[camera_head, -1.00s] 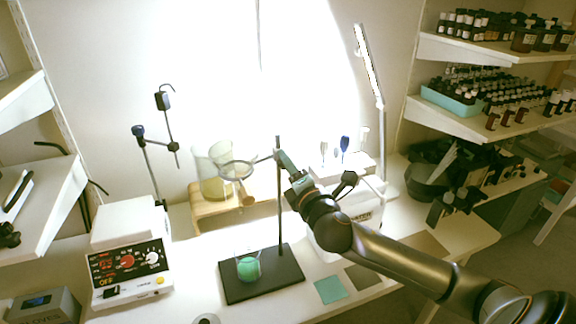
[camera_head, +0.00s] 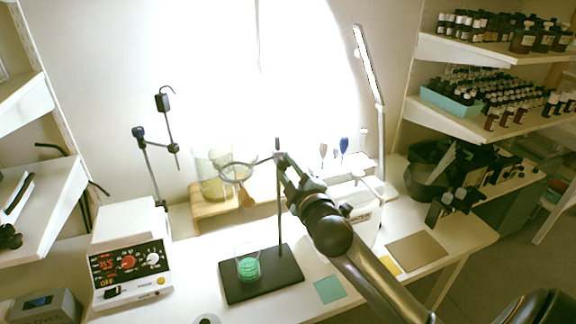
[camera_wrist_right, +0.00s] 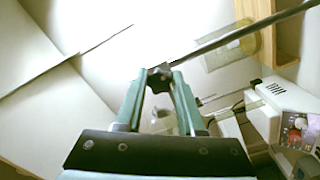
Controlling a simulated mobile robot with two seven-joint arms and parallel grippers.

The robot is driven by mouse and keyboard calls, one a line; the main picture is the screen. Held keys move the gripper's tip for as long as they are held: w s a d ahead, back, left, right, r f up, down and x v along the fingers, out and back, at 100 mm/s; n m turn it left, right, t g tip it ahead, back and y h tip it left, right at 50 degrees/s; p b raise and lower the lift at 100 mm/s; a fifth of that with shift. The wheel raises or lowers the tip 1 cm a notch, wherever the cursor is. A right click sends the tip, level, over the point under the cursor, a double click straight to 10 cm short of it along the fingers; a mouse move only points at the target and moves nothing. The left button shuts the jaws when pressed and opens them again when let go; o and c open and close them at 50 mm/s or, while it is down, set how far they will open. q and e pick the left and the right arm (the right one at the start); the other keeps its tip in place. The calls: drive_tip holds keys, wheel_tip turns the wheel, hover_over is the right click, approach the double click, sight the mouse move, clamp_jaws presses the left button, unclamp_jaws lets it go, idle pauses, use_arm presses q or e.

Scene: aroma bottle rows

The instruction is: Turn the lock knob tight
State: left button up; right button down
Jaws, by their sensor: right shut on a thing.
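The lock knob (camera_wrist_right: 158,78) is a small dark star-shaped knob at the fingertips of my right gripper in the right wrist view. My right gripper (camera_wrist_right: 160,76) is shut on it, with one finger on each side. In the head view my right gripper (camera_head: 281,160) reaches the upright rod (camera_head: 281,215) of a stand from the right, near its top. The knob is too small to make out there. A ring (camera_head: 237,162) extends left from the rod at this height. The stand has a black base plate (camera_head: 234,291). My left gripper is not in view.
A beaker of green liquid (camera_head: 248,268) stands on the base plate below the ring. A large glass vessel (camera_head: 212,182) stands on a wooden riser behind. A control box with dials (camera_head: 130,268) is at left. A white lamp (camera_head: 370,80) rises behind my right arm.

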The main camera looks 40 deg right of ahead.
drive_tip(key=m, duration=0.4)
drive_tip(key=shift+r+m+p, duration=0.1)
drive_tip(key=shift+m+p, duration=0.2)
drive_tip(key=shift+p, duration=0.1)
drive_tip(key=shift+a+m, duration=0.1)
drive_tip(key=shift+m, duration=1.8)
drive_tip(key=c, duration=0.5)
unclamp_jaws()
drive_tip(key=shift+s+a+f, duration=0.1)
drive_tip(key=shift+s+f, duration=0.1)
drive_tip(key=shift+s, duration=0.05)
drive_tip(key=b+v, duration=0.2)
drive_tip(key=v, duration=1)
drive_tip(key=shift+r, duration=0.15)
